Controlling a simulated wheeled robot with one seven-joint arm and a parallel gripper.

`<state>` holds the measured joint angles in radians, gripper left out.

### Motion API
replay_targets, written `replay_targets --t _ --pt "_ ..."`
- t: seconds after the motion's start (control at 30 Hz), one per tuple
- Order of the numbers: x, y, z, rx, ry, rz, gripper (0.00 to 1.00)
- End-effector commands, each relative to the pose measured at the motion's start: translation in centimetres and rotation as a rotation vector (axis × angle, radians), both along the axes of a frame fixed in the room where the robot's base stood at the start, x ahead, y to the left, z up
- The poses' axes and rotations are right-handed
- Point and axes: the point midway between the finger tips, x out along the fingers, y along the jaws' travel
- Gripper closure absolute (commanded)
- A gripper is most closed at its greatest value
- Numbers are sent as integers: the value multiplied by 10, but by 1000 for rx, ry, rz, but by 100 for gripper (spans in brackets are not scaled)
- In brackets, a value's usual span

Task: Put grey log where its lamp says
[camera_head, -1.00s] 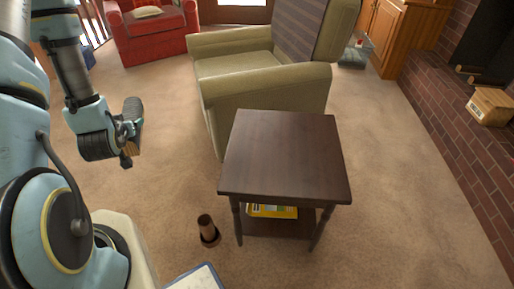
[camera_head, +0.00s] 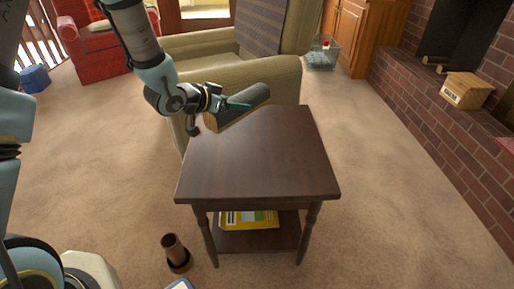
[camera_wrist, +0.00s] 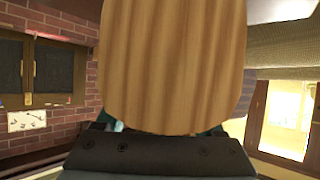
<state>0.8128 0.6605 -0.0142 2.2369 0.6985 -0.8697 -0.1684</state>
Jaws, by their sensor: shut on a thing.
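The grey log (camera_head: 250,102) has a dark grey rounded top and a tan wooden face. My gripper (camera_head: 222,103) is shut on it at its left end and holds it beside the far left part of the dark side table (camera_head: 259,160). I cannot tell how far above the tabletop it is. In the wrist view the log's wood-grained face (camera_wrist: 172,65) fills the upper middle and hides much behind it. I cannot make out a lamp in either view.
A green armchair (camera_head: 235,75) stands behind the table. A wire basket (camera_head: 321,57) is at the back, a small labelled box (camera_head: 466,92) on the brick hearth, and a blue bin (camera_head: 34,78) far left. A brown upright object (camera_head: 175,250) stands on the floor near the table.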

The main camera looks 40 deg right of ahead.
Motion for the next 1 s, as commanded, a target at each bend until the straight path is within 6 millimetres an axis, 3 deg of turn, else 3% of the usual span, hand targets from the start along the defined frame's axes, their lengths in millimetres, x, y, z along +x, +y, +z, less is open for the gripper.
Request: replay_targets --t 0.2,0.4,0.67,0.83,1.0 --pt "-14 -11 -18 1 2 -48 100" --pt "-14 -12 -53 1 2 -48 100" --pt "-13 -11 -73 -1 0 -47 100" --pt "-13 -12 -97 0 2 -47 100" --pt "-12 -12 -100 -4 -1 -46 100"
